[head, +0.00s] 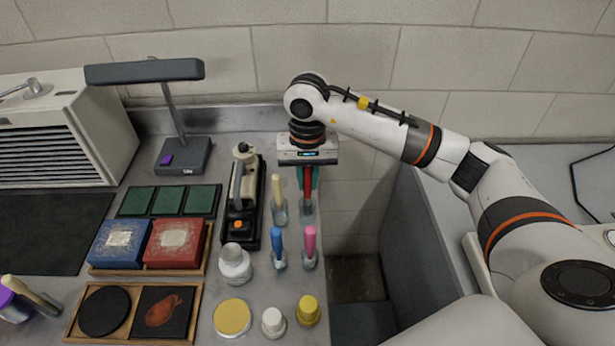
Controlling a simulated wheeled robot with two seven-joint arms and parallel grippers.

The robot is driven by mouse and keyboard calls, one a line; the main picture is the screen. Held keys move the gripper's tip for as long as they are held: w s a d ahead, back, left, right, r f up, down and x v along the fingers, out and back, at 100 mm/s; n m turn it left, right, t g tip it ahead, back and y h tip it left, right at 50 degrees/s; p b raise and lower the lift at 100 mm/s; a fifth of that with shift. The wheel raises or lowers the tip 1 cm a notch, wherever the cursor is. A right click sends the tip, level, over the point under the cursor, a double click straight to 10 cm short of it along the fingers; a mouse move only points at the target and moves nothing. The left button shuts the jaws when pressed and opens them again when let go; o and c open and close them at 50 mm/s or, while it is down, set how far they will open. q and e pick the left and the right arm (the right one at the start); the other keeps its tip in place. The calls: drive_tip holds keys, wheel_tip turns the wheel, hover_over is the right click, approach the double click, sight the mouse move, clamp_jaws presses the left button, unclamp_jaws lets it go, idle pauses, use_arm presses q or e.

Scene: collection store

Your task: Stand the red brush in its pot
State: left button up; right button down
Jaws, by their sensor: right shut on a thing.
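The red brush (308,184) is upright below my right gripper (307,170), near the right edge of the grey counter (210,190). My right gripper points down and is shut on the brush's upper part. A small grey pot (308,210) shows at the brush's lower end. I cannot tell whether the brush stands inside it or just above or behind it. My left gripper is not in view.
A cream brush (277,188) stands in a pot close on the left. Blue (277,240) and pink (310,240) brushes stand in pots in front. A black device (240,200) lies left. The counter ends just right, beside a gap (355,275).

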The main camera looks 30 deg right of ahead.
idle(0.3)
drive_tip(key=c, duration=1.3)
unclamp_jaws()
drive_tip(key=shift+f, duration=0.1)
drive_tip(key=shift+o, duration=0.2)
drive_tip(key=shift+r, duration=0.5)
wheel_tip(320, 180, up, 10)
drive_tip(key=shift+f+b, duration=0.2)
drive_tip(key=shift+b, duration=0.45)
drive_tip(key=shift+r, duration=0.75)
drive_tip(key=shift+f, duration=0.1)
